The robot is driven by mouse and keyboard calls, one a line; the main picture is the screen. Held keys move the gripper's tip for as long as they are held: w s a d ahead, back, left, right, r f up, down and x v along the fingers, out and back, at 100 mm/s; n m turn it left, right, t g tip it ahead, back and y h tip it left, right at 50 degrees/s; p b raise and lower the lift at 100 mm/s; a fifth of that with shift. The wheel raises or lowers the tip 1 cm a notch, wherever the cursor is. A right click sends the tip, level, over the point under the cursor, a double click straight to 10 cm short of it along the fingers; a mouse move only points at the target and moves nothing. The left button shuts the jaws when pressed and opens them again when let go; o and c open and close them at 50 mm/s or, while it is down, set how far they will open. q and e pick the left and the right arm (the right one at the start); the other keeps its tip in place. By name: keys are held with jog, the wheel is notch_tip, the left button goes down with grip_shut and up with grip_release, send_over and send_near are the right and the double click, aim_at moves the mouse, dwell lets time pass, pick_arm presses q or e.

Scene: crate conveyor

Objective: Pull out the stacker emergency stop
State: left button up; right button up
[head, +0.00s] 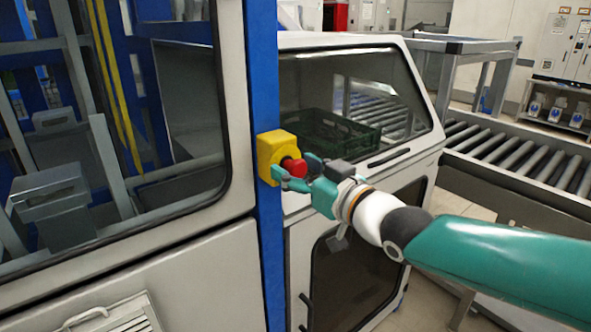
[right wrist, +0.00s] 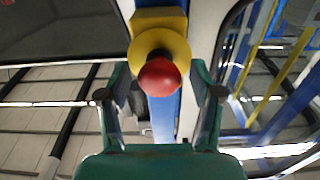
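The stacker emergency stop is a red mushroom button (head: 296,168) on a yellow box (head: 270,152), fixed to a blue post of the machine. My right gripper (head: 296,177) is at the button, its fingers on either side of it. In the right wrist view the red button (right wrist: 160,75) sits in front of a round yellow collar (right wrist: 160,45), between the two fingers of the right gripper (right wrist: 160,95). My left gripper is in neither view.
The blue post (head: 262,75) stands between two windowed machine panels. A dark green crate (head: 330,132) shows behind the right window. A roller conveyor (head: 520,160) runs off to the right. A grey cabinet door (head: 365,255) lies below my right arm.

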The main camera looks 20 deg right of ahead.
jog(key=shift+s, duration=0.1)
jog(key=v, duration=1.1)
jog(key=shift+s+d, duration=0.15)
jog(key=shift+s, duration=0.25)
